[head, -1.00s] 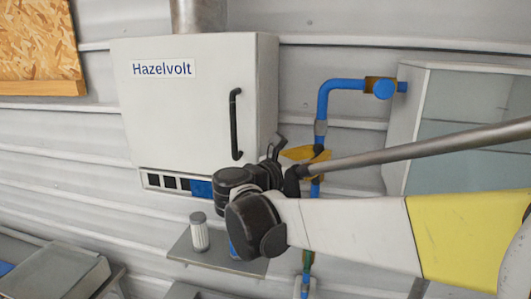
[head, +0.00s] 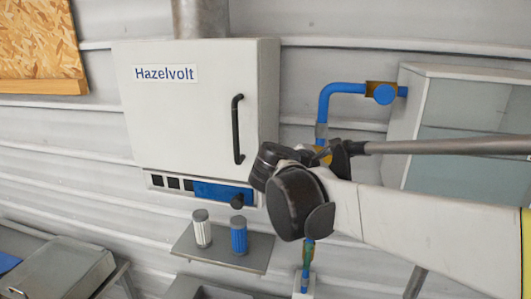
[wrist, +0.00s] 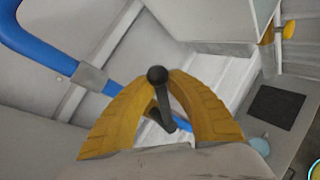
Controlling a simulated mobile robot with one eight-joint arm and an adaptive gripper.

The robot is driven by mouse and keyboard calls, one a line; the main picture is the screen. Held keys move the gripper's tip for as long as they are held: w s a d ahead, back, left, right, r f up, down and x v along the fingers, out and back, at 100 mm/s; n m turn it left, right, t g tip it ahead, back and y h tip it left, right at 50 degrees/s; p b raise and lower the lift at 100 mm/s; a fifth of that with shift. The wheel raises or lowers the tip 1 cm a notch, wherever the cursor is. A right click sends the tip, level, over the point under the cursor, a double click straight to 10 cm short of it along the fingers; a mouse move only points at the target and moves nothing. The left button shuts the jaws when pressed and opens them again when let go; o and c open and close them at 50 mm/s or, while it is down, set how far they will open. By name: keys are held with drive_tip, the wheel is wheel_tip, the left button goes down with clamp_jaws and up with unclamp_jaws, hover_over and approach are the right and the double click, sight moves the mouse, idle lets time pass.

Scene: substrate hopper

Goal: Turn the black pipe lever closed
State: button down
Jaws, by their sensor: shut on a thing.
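The black pipe lever (wrist: 167,98) shows in the wrist view as a dark bar with a round knob at its tip. It lies between the yellow fingers of my gripper (wrist: 160,82), which is shut on it near the knob. The lever's lower end lies near the blue pipe (wrist: 48,52). In the head view the blue pipe (head: 323,105) runs down the wall to a grey fitting (head: 321,131). My gripper (head: 323,155) is just below this fitting, mostly hidden behind my dark wrist. The lever cannot be made out there.
A white Hazelvolt cabinet (head: 205,100) with a black handle (head: 237,128) stands left of the pipe. Below it, a shelf (head: 222,252) bears a white cylinder (head: 202,229) and a blue one (head: 238,235). A glass-fronted cabinet (head: 465,115) is on the right.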

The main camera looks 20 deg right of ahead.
wheel_tip(320, 180, down, 6)
drive_tip(key=s+d+m+t+y, duration=0.1)
drive_tip(key=d+m+t+y, duration=0.1)
drive_tip(key=m+y, duration=0.3)
drive_tip(key=shift+s+d+m+t+y, duration=0.2)
drive_tip(key=shift+s+m+t+y, duration=0.15)
drive_tip(key=shift+y, duration=0.25)
drive_tip(key=shift+w, duration=0.1)
drive_tip(key=c, duration=1.4)
unclamp_jaws()
drive_tip(key=shift+s+r, duration=0.15)
drive_tip(key=shift+s, duration=0.05)
